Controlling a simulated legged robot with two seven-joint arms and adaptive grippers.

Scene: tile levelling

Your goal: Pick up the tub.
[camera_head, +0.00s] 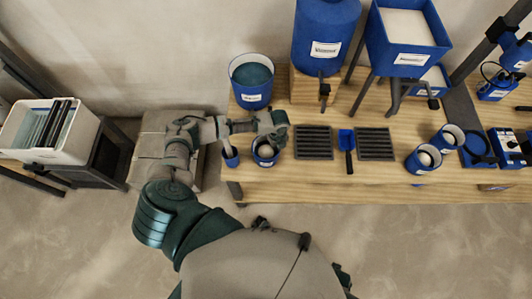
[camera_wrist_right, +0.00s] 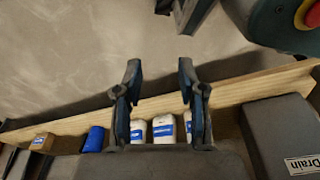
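A larger blue tub (camera_head: 251,97) with dark teal contents stands behind. My right gripper (camera_wrist_right: 159,90) shows in the right wrist view, with two fingers apart and nothing between them.
Two dark slotted trays (camera_head: 314,142) and a blue scoop (camera_head: 346,142) lie to the right. More blue tubs (camera_head: 424,158) stand further right. The wrist view shows white containers (camera_wrist_right: 163,129) along a wooden edge and a grey block labelled "Drain" (camera_wrist_right: 285,130).

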